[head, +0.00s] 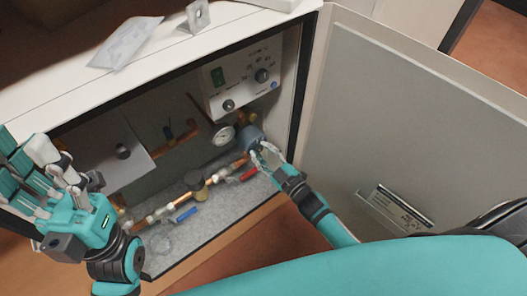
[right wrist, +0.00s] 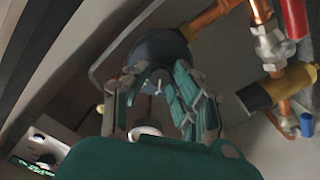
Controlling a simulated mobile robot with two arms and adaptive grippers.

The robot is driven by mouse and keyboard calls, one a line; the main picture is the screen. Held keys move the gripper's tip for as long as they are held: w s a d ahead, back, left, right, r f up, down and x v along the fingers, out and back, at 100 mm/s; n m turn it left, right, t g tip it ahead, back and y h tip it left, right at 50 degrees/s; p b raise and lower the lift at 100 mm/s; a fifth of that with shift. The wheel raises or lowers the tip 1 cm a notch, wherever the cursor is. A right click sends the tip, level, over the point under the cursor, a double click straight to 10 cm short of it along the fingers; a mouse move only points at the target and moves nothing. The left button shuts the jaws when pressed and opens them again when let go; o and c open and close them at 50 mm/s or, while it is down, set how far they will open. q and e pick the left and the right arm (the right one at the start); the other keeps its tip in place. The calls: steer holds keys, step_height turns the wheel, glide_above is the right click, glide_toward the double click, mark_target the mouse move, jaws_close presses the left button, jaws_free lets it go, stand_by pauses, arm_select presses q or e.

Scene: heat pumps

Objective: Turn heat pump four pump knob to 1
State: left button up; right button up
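The pump (head: 250,135) is a round grey-blue body on the copper pipes at the right inside the open cabinet. My right gripper (head: 260,152) is at its front. In the right wrist view the dark pump (right wrist: 158,47) is just beyond the right gripper's fingertips (right wrist: 158,76). The fingers are apart, one on each side of the pump's front centre. The knob is mostly hidden between them, and I cannot tell whether they press on it. My left gripper (head: 45,180) is at the left, in front of the cabinet, with its fingers spread and empty.
A white control panel (head: 242,80) with a green switch and dials is above the pump. A pressure gauge (head: 222,134), a red-handled valve (head: 249,174) and a blue-handled valve (head: 186,214) are close by. The open cabinet door (head: 400,120) bounds the right side.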

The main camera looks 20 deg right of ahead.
steer(key=o, duration=0.5)
steer(key=shift+c, duration=0.2)
steer(key=v, duration=1.2)
steer(key=shift+s, duration=0.1)
